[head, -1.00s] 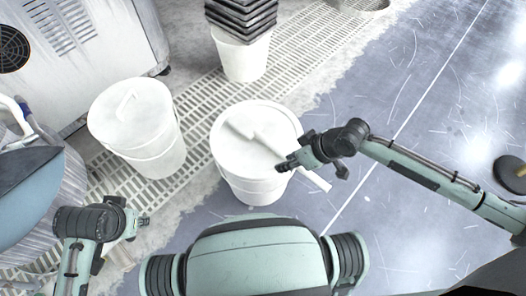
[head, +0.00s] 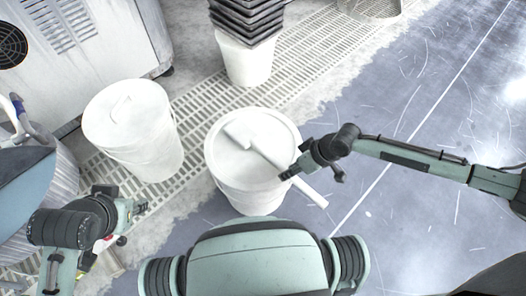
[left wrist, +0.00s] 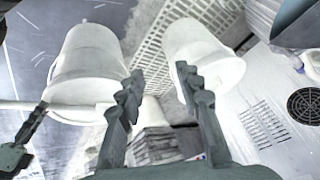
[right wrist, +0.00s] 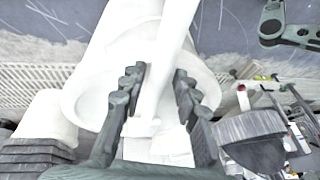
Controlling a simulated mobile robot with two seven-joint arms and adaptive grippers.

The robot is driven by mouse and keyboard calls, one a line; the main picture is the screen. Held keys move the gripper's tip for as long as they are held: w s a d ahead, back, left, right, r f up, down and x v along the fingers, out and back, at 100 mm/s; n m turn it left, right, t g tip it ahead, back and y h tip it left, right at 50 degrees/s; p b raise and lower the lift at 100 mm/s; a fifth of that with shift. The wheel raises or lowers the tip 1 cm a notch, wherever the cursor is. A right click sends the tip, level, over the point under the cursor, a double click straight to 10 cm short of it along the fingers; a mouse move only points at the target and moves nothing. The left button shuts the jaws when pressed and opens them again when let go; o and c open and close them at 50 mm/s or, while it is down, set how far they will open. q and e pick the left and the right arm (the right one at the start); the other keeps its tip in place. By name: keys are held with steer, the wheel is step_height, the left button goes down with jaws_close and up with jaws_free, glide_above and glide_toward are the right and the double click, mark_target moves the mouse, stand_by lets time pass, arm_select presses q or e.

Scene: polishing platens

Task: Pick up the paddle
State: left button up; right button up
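The white paddle (head: 265,149) lies across the top of a white bucket (head: 235,190), its broad head inside the rim and its handle sticking out past the rim to the lower right. My right gripper (head: 288,174) is just above the handle. In the right wrist view the right gripper (right wrist: 158,84) is open, with the paddle (right wrist: 165,60) showing between its fingers; I cannot tell whether they touch it. My left gripper (head: 143,208) is away to the left. In the left wrist view the left gripper (left wrist: 155,85) is open and empty.
A lidded white bucket (head: 140,140) stands to the left, and a white bin (head: 245,65) with stacked black trays (head: 246,18) stands behind. A grey machine (head: 95,50) fills the back left. The floor on the right is clear.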

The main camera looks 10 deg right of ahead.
jaws_close()
steer(key=shift+r, duration=0.2)
